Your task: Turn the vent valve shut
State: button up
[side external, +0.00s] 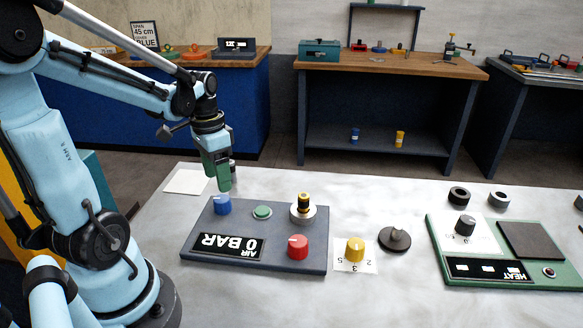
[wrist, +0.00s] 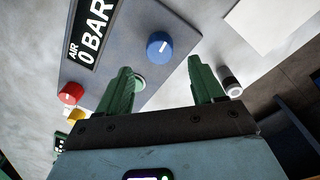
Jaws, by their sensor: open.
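A grey-blue air panel (side external: 262,212) lies on the pale bench, its display (side external: 228,245) reading "AIR 0 BAR". It carries a blue knob (side external: 222,205) with a white pointer mark, a red knob (side external: 298,247), a green button (side external: 262,212) and a black-and-yellow fitting (side external: 303,207). No label shows which knob is the vent valve. My gripper (side external: 223,186) points down just above the blue knob, apparently not touching it. In the wrist view the open green fingers (wrist: 165,72) stand apart, with the blue knob (wrist: 159,46) ahead between their lines. The red knob (wrist: 70,93) is left of them.
A small black-and-white cylinder (wrist: 231,86) stands beside the right finger. A white sheet (side external: 187,181) lies behind the panel. A yellow knob (side external: 355,250), a dark round handle (side external: 395,239) and a green heat panel (side external: 500,280) stand to the right.

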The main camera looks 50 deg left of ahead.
aim_at(221, 198)
jog(key=shift+d+f, duration=0.2)
jog(key=shift+f, duration=2.65)
jog(key=c, duration=1.1)
jog(key=shift+o, duration=0.2)
